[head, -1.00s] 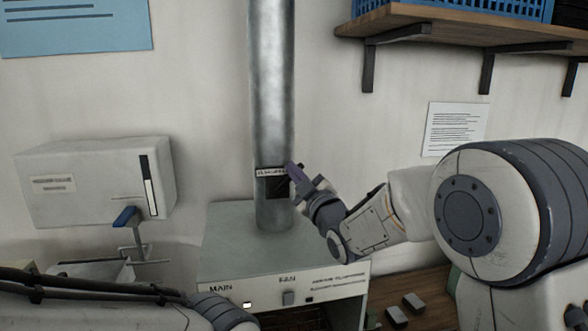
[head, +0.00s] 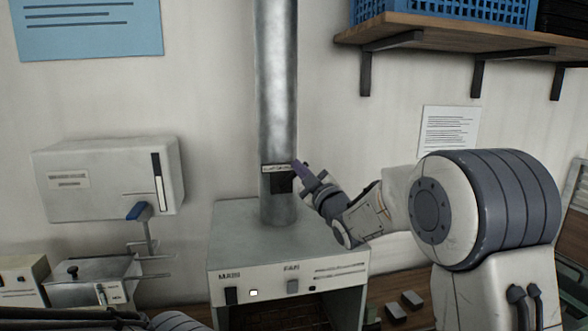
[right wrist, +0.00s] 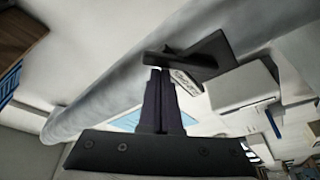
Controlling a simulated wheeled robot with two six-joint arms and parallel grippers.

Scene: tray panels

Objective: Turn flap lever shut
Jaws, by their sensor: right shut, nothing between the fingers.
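A grey metal duct (head: 277,90) rises from a white cabinet. Low on it are a white label (head: 276,169) and a dark plate (head: 281,184). The right wrist view shows the dark plate (right wrist: 222,50) and a dark bar, probably the flap lever (right wrist: 180,61), standing off the duct (right wrist: 110,90). My right gripper (head: 298,166) is at the duct's right edge, beside the label and plate. Its dark purple fingers (right wrist: 160,72) are together and empty, with their tips close to the bar; I cannot tell whether they touch it. My left gripper is out of view.
The cabinet (head: 275,250) has MAIN and FAN switches on its front. A white wall box (head: 100,180) with a blue lever (head: 139,211) is at left. A wooden shelf (head: 430,32) is at upper right. Small grey blocks (head: 411,299) lie at lower right.

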